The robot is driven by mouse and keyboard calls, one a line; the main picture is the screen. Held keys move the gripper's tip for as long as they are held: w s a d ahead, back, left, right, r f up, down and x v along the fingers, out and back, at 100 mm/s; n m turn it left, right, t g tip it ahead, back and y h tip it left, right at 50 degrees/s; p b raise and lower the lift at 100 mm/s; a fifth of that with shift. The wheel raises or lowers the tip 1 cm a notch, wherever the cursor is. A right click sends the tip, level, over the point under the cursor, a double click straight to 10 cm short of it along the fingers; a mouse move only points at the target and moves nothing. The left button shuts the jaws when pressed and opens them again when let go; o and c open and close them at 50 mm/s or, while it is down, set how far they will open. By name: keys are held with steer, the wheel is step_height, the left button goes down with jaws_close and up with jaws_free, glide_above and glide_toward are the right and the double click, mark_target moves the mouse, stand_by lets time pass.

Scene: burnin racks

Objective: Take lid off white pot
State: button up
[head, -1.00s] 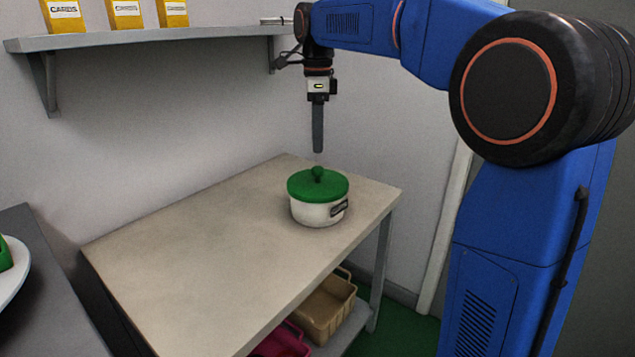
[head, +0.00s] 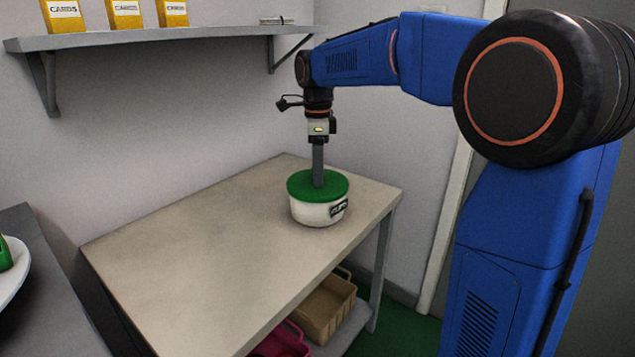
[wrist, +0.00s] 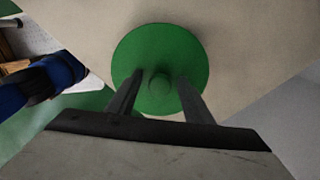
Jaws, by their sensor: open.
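The white pot (head: 315,213) stands upright on the table, toward its far right corner. Its green lid (head: 334,184) sits on top, and the lid also shows in the wrist view (wrist: 160,50). A round green knob (wrist: 159,84) is at the lid's centre; in the head view it is hidden behind the finger. My gripper (head: 318,184) points straight down over the lid. In the wrist view its two fingers (wrist: 158,95) are apart, one on each side of the knob. I cannot tell whether they touch the lid.
The table (head: 200,255) is otherwise clear. A shelf (head: 150,37) with yellow boxes (head: 125,14) hangs on the wall at the back left. A tan basket (head: 325,308) and a pink basket (head: 280,342) are below the table. A white plate (head: 12,278) is at far left.

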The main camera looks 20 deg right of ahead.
steer(key=c, duration=1.1)
